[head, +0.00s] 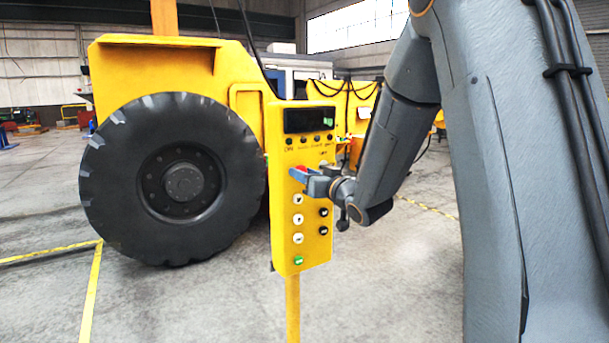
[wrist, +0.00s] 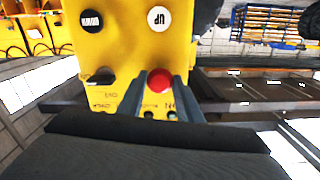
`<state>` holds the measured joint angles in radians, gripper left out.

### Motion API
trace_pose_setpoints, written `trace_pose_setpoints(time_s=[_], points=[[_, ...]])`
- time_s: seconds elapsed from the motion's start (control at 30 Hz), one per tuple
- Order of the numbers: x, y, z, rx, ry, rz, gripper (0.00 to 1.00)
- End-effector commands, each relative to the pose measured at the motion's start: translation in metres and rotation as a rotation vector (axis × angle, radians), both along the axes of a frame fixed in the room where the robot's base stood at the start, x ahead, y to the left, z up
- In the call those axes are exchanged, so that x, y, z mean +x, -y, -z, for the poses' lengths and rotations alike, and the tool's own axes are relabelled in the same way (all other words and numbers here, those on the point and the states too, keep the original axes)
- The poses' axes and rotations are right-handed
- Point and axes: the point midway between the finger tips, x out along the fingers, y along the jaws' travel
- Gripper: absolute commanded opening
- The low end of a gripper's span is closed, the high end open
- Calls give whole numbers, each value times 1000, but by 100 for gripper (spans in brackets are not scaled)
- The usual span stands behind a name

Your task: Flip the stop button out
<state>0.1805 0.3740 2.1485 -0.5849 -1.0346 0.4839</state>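The red stop button (wrist: 159,80) is round and sits on the yellow control box (head: 286,238). In the wrist view it lies between the two fingers of my gripper (wrist: 160,84), one on each side. In the head view only a little of the red button (head: 299,169) shows by the fingertips of my gripper (head: 301,175), at the box's left side. The fingers are apart and very close to the button. I cannot tell whether they press on it or leave a small gap.
The box also carries a dark display (head: 309,120), several white and black push buttons, and a green button (head: 298,261) low down. It stands on a yellow post (head: 292,305). A yellow vehicle with a large black tyre (head: 172,180) is behind it to the left. Open floor lies in front.

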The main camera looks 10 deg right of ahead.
Motion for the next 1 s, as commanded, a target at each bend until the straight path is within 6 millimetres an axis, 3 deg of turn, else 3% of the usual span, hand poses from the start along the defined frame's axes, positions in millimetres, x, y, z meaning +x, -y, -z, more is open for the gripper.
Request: trace_pose_setpoints(time_s=[0.1, 0.57, 0.6, 0.7, 1.0], points=[[0, 0, 0, 0, 0, 0, 0], [-7, 4, 0, -1, 0, -1, 0], [-7, 4, 0, 0, -1, -1, 37], [-7, 4, 0, 0, 0, 0, 51], [-8, 5, 0, 0, 0, 0, 51]])
